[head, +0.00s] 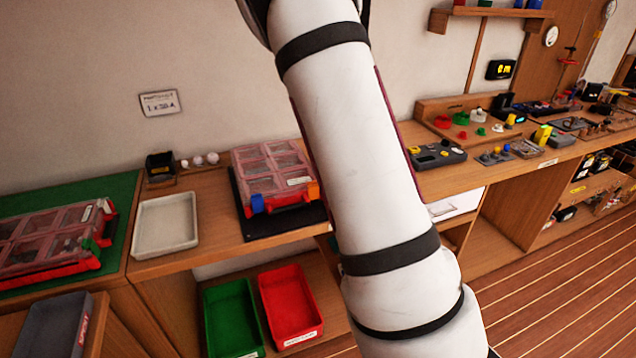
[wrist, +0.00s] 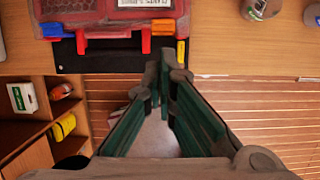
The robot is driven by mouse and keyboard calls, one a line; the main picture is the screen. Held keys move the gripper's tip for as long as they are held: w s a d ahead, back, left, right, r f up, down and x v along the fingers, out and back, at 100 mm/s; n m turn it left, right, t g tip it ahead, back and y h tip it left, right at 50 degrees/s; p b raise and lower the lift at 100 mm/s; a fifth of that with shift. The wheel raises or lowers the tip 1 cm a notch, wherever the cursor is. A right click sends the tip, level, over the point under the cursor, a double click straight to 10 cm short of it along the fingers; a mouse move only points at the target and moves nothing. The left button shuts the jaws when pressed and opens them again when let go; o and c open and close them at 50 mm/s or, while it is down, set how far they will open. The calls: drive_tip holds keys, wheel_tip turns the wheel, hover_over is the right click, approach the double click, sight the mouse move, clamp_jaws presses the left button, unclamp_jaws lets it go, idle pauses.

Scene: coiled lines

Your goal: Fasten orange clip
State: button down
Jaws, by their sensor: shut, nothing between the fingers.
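The orange clip (wrist: 163,27) is on the front edge of a red case (wrist: 85,14) with a clear compartmented lid, right of the red handle (wrist: 108,34). In the head view the orange clip (head: 313,190) is at the case's front right corner; I cannot tell whether it is latched. A blue clip (wrist: 52,30) is on the handle's other side. The lid (head: 272,163) lies down. My gripper (wrist: 166,72) is shut and empty, its tips just below the orange clip in the wrist view, apparently apart from it. The head view does not show my gripper.
The case lies on a black mat (head: 245,215) on the wooden bench. A white tray (head: 165,225) and another red case (head: 50,240) are to the left. Green (head: 230,320) and red (head: 290,305) bins are below. Open floor (wrist: 260,110) shows beyond the bench edge.

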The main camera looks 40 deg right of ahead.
drive_tip(key=shift+w+d+r, duration=0.1)
drive_tip(key=shift+w+r, duration=0.15)
drive_tip(key=shift+r, duration=0.55)
drive_tip(key=shift+w+d+r, duration=0.1)
drive_tip(key=shift+w+r, duration=0.15)
drive_tip(key=shift+r, duration=0.55)
drive_tip(key=s+a+r+n+t+y, duration=0.1)
drive_tip(key=s+a+r+n, duration=0.55)
drive_tip(key=a+n, duration=0.3)
drive_tip(key=s+a+r+n+y, duration=0.2)
drive_tip(key=s+a+r+n, duration=0.4)
drive_tip(key=s+a+n, duration=0.4)
drive_tip(key=s+a+n+h, duration=0.1)
drive_tip(key=s+a+n, duration=0.2)
drive_tip(key=s+n, duration=0.4)
drive_tip(key=s+a+r+n+t+h, duration=0.1)
drive_tip(key=s+a+n, duration=0.2)
drive_tip(key=s+n, duration=0.4)
drive_tip(key=n, duration=0.5)
drive_tip(key=shift+n, duration=0.35)
